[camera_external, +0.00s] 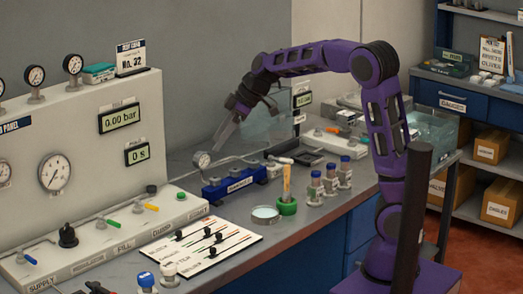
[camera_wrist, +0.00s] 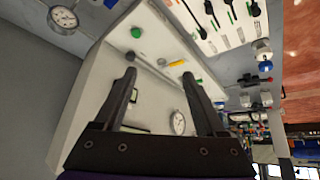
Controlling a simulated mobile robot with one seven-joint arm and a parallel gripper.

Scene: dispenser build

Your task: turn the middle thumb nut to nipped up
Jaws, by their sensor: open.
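My gripper (camera_external: 225,138) hangs at the end of the purple arm, tilted down in front of the grey wall, above the blue manifold block (camera_external: 236,184) with its small gauge. In the wrist view my gripper (camera_wrist: 159,74) has its two dark fingers spread, with nothing between them. I cannot pick out the middle thumb nut in either view; the small fittings on the blue block are too small to tell apart. The gripper appears apart from the block.
The white panel (camera_external: 85,140) with gauges and displays stands at left. A slider board (camera_external: 208,246), a green holder (camera_external: 287,207) with an orange-handled tool and several blue-capped bottles (camera_external: 330,180) occupy the bench. A clear box (camera_external: 268,125) stands behind the gripper.

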